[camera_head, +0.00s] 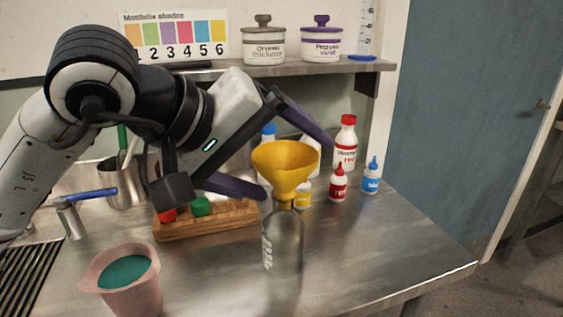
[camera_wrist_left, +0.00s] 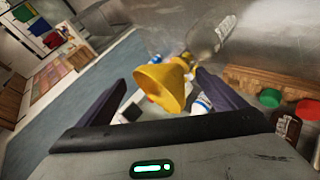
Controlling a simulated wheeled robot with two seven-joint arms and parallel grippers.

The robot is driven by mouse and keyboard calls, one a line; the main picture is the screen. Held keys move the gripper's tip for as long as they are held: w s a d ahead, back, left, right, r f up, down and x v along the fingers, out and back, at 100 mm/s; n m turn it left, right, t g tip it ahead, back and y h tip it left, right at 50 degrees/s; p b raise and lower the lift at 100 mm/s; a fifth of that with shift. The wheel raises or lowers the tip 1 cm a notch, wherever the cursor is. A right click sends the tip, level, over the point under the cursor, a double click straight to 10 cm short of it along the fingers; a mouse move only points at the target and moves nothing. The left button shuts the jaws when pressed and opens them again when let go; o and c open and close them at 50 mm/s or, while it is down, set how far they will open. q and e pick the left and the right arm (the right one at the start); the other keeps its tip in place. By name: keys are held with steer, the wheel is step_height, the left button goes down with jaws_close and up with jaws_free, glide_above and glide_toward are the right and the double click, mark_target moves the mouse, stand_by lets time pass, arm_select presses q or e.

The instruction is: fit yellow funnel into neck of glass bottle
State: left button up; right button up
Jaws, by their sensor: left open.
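The yellow funnel (camera_head: 285,165) stands upright with its wide mouth up. Its spout meets the neck of the clear glass bottle (camera_head: 284,240) and appears to sit in it; the spout's lower end is hard to make out. The bottle stands upright on the metal worktop. My left gripper (camera_head: 298,169) is open, with one finger on each side of the funnel and no visible grip on it. In the left wrist view the funnel (camera_wrist_left: 160,85) shows between the spread fingers, with the bottle (camera_wrist_left: 212,36) beyond it. My right gripper is in neither view.
A pink bucket of green liquid (camera_head: 125,272) stands front left. A wooden block with coloured caps (camera_head: 225,222) lies left of the bottle. Red bottles (camera_head: 338,184) and a blue bottle (camera_head: 372,177) stand behind right. The worktop right of the glass bottle is clear.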

arm_select(q)
steer(key=v, duration=1)
steer(key=shift+s+a, duration=0.15)
